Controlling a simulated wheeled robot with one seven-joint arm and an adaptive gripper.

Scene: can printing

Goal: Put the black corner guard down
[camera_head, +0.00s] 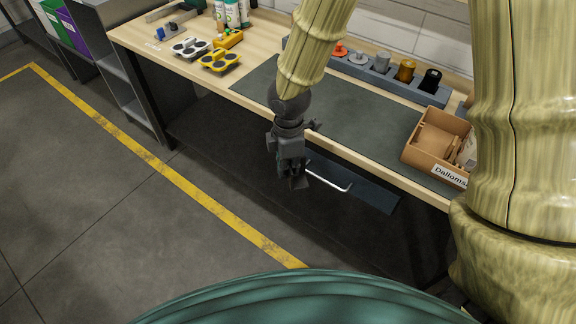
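My gripper (297,182) hangs in front of the bench's front edge, pointing down, below the level of the bench top. Its fingers are dark and small against the dark space under the bench. Dark shapes show at the fingertips, but I cannot tell whether they are only the fingers or also a black corner guard held between them. I cannot make out a black corner guard anywhere else. A dark green-grey mat (345,122) covers the middle of the bench top, and its visible part is bare.
A blue-grey rack (384,76) with several coloured pieces stands behind the mat. A cardboard box (432,138) stands at the mat's right end. Yellow and white holders (219,60) and bottles are at the left. A drawer with a pale handle (330,180) is beside my gripper.

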